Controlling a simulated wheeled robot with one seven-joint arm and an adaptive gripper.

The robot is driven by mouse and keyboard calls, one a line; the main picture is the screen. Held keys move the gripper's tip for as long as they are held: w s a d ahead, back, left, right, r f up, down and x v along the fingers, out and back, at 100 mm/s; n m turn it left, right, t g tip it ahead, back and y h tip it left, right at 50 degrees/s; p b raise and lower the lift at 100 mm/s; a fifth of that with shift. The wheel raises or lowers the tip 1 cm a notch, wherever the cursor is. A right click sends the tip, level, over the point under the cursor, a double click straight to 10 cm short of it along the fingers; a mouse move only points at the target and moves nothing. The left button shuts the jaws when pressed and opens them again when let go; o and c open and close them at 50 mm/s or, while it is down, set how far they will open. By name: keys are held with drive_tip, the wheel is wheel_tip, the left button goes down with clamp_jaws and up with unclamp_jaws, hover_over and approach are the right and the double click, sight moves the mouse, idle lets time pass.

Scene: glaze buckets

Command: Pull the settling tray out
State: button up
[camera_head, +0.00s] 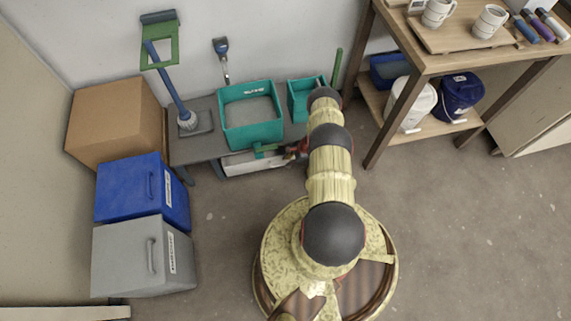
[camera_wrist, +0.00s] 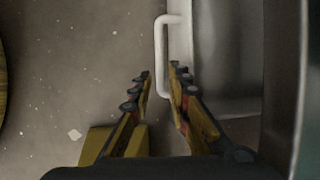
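The settling tray appears to be the low white tray (camera_head: 240,163) under the grey bench, below the teal tub. In the wrist view its pale front wall (camera_wrist: 183,35), dark grey inside (camera_wrist: 228,55) and white bar handle (camera_wrist: 160,50) show. My gripper (camera_head: 286,153) is low at the bench front, near the tray's right end, and partly hidden by my arm. In the wrist view my gripper (camera_wrist: 159,78) is open. The lower part of the handle lies between its fingertips in the picture. I cannot tell whether either finger touches it.
The grey bench (camera_head: 190,147) carries a teal tub (camera_head: 252,133) and a smaller teal bin (camera_head: 300,105). A blue box (camera_head: 128,190), a grey box (camera_head: 125,258) and a cardboard box (camera_head: 105,118) stand left. A wooden table (camera_head: 450,62) is right. Floor before the tray is clear.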

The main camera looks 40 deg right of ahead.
sight(284, 164)
drive_tip(key=shift+b+x, duration=0.6)
drive_tip(key=shift+x, duration=1.15)
drive_tip(key=shift+c, duration=0.4)
clamp_jaws()
